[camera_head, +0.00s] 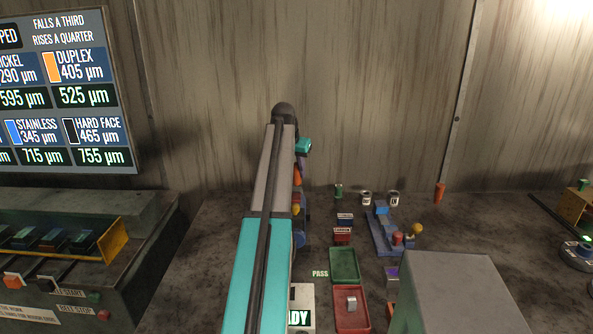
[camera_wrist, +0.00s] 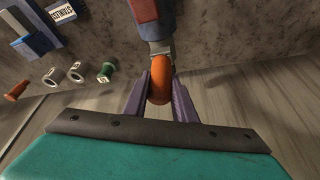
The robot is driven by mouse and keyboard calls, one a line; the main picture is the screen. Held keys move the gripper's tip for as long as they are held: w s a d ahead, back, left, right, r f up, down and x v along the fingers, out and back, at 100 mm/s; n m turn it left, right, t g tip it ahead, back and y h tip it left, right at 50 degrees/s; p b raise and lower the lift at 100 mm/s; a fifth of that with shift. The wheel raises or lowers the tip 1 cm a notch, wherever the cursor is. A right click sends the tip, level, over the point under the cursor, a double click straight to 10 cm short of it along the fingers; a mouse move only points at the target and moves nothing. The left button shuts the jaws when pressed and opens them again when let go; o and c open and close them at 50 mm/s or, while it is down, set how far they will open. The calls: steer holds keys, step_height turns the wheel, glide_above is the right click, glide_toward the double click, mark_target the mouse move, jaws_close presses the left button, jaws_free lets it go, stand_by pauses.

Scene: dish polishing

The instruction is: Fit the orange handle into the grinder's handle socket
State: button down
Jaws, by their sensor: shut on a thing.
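My gripper (camera_wrist: 158,92) has its two purple fingers shut on the orange handle (camera_wrist: 158,84), whose rounded end shows between them in the wrist view. In the head view the handle (camera_head: 298,174) shows as a small orange patch just below my gripper (camera_head: 301,160), beside my arm. In the wrist view a grey metal piece (camera_wrist: 161,47) lies at the far end of the handle, with a blue and orange-red body (camera_wrist: 153,22) beyond it, which may be the grinder. In the head view my arm hides most of a blue thing (camera_head: 303,228) there. I cannot tell whether the handle is seated in the socket.
A green tray (camera_head: 344,252) and a red tray (camera_head: 340,325) lie right of my arm. A blue fixture (camera_head: 379,238) with red and yellow knobs stands behind. Small rings (camera_head: 366,198) and an orange cylinder (camera_head: 439,192) stand near the wall. A grey box (camera_head: 460,290) is at front right.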

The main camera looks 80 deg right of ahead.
steer(key=shift+f, duration=0.3)
stand_by(0.5)
steer(key=c, duration=1.4)
jaws_free()
steer(key=b+v, duration=0.2)
steer(key=v, duration=1.1)
steer(key=shift+a+r, duration=0.2)
steer(key=shift+r, duration=0.1)
steer(key=shift+w, duration=0.1)
